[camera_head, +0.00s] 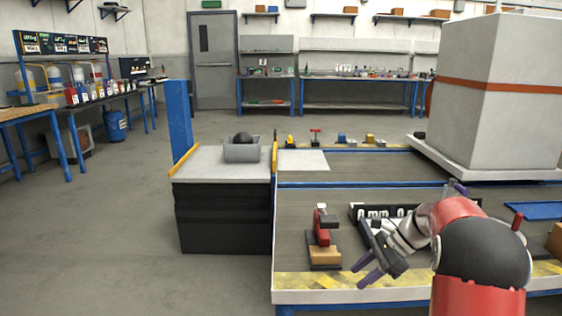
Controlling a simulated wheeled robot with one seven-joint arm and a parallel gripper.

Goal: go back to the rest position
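My gripper (358,277) is at the lower right, at the end of my red, black and grey arm. Its two purple fingers are spread apart with nothing visible between them. A dark tray or panel with white lettering (365,213) lies behind the gripper, partly hidden by my arm.
A grey bin (242,152) holding a dark round object sits on a black cabinet with a pale top (195,163) at left. A large pale box with an orange band (495,90) stands at the back right. Several small tools line the table's far edge. Open floor lies at left.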

